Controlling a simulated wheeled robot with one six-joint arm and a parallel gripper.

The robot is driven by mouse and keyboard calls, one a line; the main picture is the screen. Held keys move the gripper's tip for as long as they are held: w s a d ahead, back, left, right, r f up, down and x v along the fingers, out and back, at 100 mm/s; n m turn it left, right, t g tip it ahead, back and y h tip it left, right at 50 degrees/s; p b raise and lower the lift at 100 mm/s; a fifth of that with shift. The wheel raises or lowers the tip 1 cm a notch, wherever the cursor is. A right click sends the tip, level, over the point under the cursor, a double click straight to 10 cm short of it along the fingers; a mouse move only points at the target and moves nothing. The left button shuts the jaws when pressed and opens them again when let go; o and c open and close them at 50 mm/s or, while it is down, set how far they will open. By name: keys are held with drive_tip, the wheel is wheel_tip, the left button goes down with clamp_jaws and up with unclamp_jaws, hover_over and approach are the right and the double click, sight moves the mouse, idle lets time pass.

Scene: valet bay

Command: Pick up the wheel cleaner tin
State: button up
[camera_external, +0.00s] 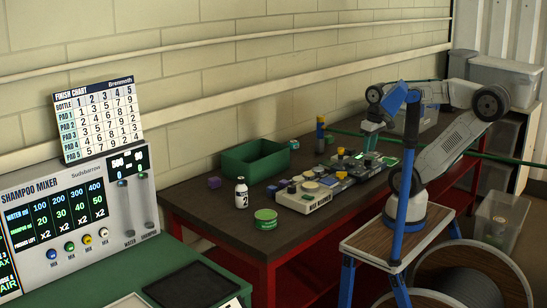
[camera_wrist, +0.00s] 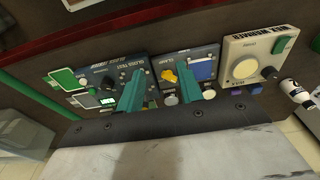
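A short round green tin (camera_external: 266,219) stands on the dark bench top near its front edge, in the external view. It is the only tin-like thing I see, and its label is too small to read. My gripper (camera_external: 371,142) is far to the right of it, above the devices at the bench's far end. In the wrist view my gripper (camera_wrist: 160,90) has its two teal fingers apart with nothing held between them. The tin does not show in the wrist view.
A white bottle (camera_external: 241,193) marked 2 stands just behind and left of the tin; it also shows in the wrist view (camera_wrist: 295,90). A green open bin (camera_external: 254,168) is behind. A cream device (camera_external: 304,200) is right of the tin. A purple block (camera_external: 214,182) lies left.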

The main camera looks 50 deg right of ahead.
idle(0.3)
drive_tip(key=o, duration=1.3)
